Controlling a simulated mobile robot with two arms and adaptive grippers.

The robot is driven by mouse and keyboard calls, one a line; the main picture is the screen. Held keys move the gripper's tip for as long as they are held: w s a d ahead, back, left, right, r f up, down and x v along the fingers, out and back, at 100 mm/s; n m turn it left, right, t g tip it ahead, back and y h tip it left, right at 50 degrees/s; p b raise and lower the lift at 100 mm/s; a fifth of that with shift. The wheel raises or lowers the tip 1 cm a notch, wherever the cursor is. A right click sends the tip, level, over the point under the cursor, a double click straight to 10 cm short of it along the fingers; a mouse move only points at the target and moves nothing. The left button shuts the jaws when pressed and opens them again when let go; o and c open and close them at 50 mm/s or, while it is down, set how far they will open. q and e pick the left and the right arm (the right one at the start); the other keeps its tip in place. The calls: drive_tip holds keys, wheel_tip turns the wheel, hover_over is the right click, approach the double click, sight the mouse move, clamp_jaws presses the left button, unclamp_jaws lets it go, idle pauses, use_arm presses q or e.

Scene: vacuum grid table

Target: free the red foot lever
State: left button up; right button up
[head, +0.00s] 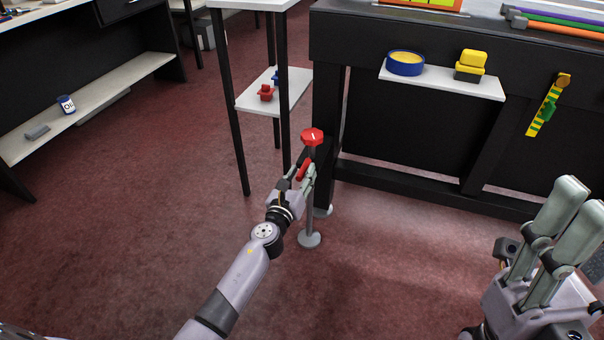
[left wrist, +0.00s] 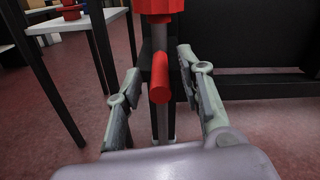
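The red foot lever (head: 304,169) is a short red bar on a thin grey post beside the black table's front leg. In the left wrist view the lever (left wrist: 159,78) points toward the camera, between the fingers of my left gripper (left wrist: 160,105). The fingers stand apart on either side, with gaps to the lever. In the head view my left gripper (head: 302,178) is at the lever and partly covers it. A red knob (head: 312,137) tops the post above the lever. My right gripper (head: 562,235) is at the lower right, far from the lever, its two fingers close together; nothing shows between them.
The post's round grey foot (head: 309,240) stands on the red floor. A small white table (head: 248,104) with thin black legs stands to the left, red and blue parts on its shelf. The black table's shelf (head: 430,81) holds a blue-yellow ring and yellow blocks. Floor in front is clear.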

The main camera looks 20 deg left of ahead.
use_arm(q)
drive_tip(key=shift+w, duration=0.55)
clamp_jaws()
idle(0.5)
